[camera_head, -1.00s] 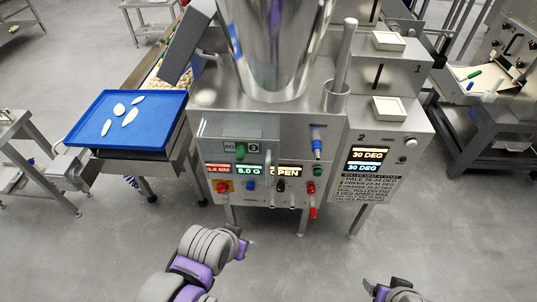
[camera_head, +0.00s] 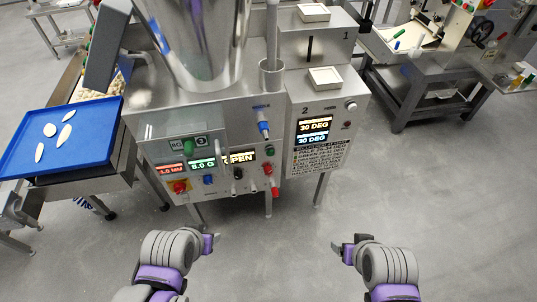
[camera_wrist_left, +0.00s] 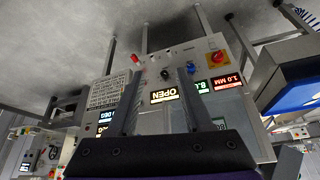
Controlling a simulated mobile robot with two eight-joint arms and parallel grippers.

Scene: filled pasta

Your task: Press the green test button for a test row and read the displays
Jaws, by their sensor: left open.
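The steel machine's front panel (camera_head: 215,172) carries a red display reading about 1.0 MM (camera_head: 171,169), a green one reading 8.0 G (camera_head: 202,164) and a white one reading OPEN (camera_head: 240,157). The box at right has two displays, both reading 30 DEG (camera_head: 313,126). My right gripper (camera_head: 345,250) is apart from the machine.
A blue tray (camera_head: 85,150) with several pale pieces stands at left. The floor before the machine is clear.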

